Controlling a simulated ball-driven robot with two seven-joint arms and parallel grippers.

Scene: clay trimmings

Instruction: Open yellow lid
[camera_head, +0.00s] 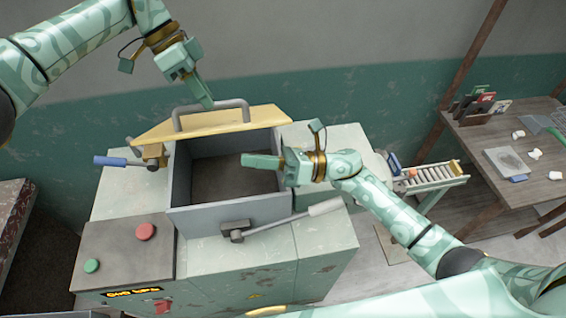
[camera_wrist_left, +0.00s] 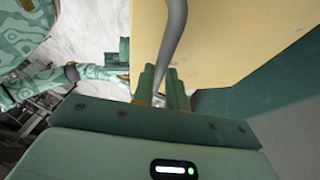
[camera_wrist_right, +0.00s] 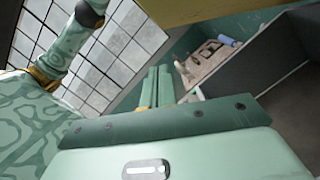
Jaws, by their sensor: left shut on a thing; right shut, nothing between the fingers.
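The yellow lid (camera_head: 215,125) stands raised at the back of the open grey hopper (camera_head: 240,208), tilted up on its rear side. A grey bar handle (camera_head: 212,104) is fixed to it. My left gripper (camera_head: 207,104) is shut on that handle; the left wrist view shows the fingers (camera_wrist_left: 163,88) around the grey bar, with the yellow lid (camera_wrist_left: 225,45) behind. My right gripper (camera_head: 250,160) is shut and empty above the hopper opening. Its closed fingers show in the right wrist view (camera_wrist_right: 157,88), with the lid's yellow edge (camera_wrist_right: 200,8) above.
A blue-handled lever (camera_head: 115,161) is on the machine's left and a grey-handled lever (camera_head: 310,211) at its front. A panel has a red button (camera_head: 145,231) and a green button (camera_head: 92,265). A roller conveyor (camera_head: 430,175) and wooden table (camera_head: 490,140) stand right.

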